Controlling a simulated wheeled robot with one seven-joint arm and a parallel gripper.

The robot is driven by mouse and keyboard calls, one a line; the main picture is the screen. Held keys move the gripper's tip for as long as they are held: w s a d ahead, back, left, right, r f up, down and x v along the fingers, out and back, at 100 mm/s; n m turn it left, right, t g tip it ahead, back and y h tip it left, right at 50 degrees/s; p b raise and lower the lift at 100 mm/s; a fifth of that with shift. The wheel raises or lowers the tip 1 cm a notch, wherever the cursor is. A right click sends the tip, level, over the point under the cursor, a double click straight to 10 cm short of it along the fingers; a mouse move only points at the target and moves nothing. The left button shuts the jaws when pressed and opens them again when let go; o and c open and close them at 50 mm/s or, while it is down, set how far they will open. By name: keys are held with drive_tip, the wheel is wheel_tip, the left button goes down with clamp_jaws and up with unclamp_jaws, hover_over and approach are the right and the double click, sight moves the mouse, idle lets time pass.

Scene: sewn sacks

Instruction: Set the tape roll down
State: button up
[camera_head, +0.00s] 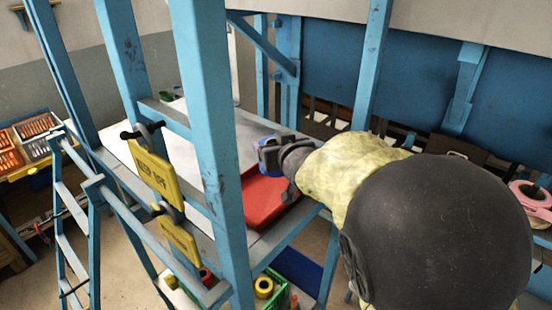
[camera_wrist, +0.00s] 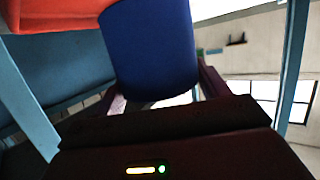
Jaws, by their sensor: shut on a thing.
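My gripper (camera_head: 284,160) is at the end of my arm, over the work surface and above the red tray. It is shut on a blue tape roll (camera_head: 268,154). A red thing, probably that tray, shows at the upper left of the wrist view. I cannot tell whether the roll touches it.
Blue posts (camera_head: 205,120) and rails with yellow signs (camera_head: 155,180) stand in front of the surface. A pink roll (camera_head: 530,195) lies at the far right. A green crate (camera_head: 277,295) with a yellow roll is below. A blue ladder (camera_head: 78,215) stands left.

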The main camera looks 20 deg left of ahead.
drive_tip(key=shift+f+p, duration=0.7)
drive_tip(key=shift+f, duration=1.35)
drive_tip(key=shift+f, duration=0.15)
drive_tip(key=o, duration=1)
